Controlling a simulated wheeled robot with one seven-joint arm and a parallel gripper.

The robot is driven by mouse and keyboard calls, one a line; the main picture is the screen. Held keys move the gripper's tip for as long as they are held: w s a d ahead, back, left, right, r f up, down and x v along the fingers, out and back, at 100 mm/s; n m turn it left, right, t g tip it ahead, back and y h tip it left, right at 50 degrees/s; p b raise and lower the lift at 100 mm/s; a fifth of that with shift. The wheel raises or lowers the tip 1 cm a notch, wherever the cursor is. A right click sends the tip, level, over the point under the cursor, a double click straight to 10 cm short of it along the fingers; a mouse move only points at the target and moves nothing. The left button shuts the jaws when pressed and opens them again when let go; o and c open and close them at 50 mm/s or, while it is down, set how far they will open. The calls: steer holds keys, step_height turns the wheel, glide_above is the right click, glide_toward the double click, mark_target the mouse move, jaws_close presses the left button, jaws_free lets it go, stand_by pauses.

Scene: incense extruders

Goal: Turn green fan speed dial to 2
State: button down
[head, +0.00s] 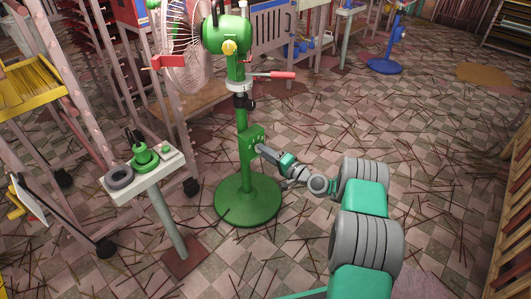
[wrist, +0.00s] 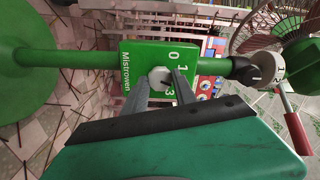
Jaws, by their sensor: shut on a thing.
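The green fan (head: 228,40) stands on a round green base (head: 248,200). Its green control box (head: 250,138) is on the pole at mid-height. In the wrist view the control box (wrist: 133,60) shows "Mistrowen" and the figures 0, 1 and 3; a finger covers the spot between 1 and 3. The pale speed dial (wrist: 160,77) sits on the box face, and its pointing direction is unclear. My gripper (wrist: 162,84) has one finger on each side of the dial and is shut on it. In the head view my gripper (head: 261,149) reaches the box from the right.
A small stand (head: 146,182) with a grey ring (head: 119,178) and a green device (head: 145,158) is at left. A red-handled lever (head: 280,75) juts from the fan above my gripper. A blue fan base (head: 384,66) is farther back. Thin sticks litter the tiled floor.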

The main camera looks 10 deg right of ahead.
steer(key=shift+w+r, duration=0.1)
stand_by(0.3)
steer(key=c, duration=1)
jaws_free()
steer(key=p+v, duration=0.2)
steer(key=v, duration=0.5)
steer(key=shift+s+d+p, duration=0.25)
steer(key=shift+s+p, duration=0.05)
steer(key=shift+p, duration=0.1)
